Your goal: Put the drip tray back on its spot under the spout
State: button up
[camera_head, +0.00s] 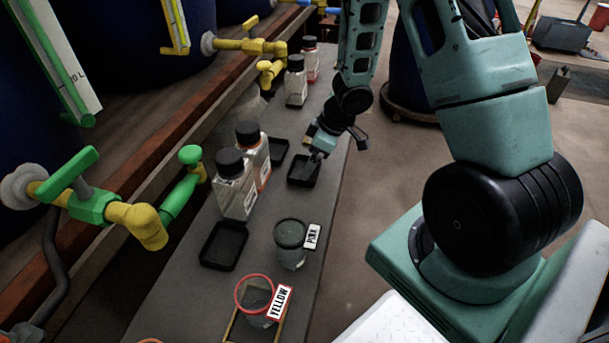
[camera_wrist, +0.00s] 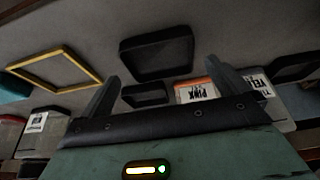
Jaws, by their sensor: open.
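A black square drip tray (camera_head: 304,182) lies on the grey bench top, below my gripper (camera_head: 316,158) in the head view. In the wrist view the tray (camera_wrist: 157,72) shows just beyond and between the fingertips of my gripper (camera_wrist: 162,76). The fingers are open and hold nothing; I cannot tell whether they touch the tray. An empty yellow square outline (camera_wrist: 66,86) lies flat on the bench, left of the tray in the wrist view. A yellow spout (camera_head: 268,75) with a valve sticks out from a dark blue vat at the back.
Other black trays lie near the bottles (camera_head: 223,246) (camera_head: 279,150). Capped bottles (camera_head: 236,192) (camera_head: 296,85) line the bench's left side. Cups labelled PINK (camera_head: 290,255) and YELLOW (camera_head: 257,305) stand nearer. A green-handled valve (camera_head: 95,207) juts out at left.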

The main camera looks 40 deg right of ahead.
jog(key=b+x, duration=0.2)
jog(key=x, duration=0.2)
jog(key=shift+r, duration=0.1)
jog(key=c, duration=0.8)
jog(key=shift+c, duration=0.2)
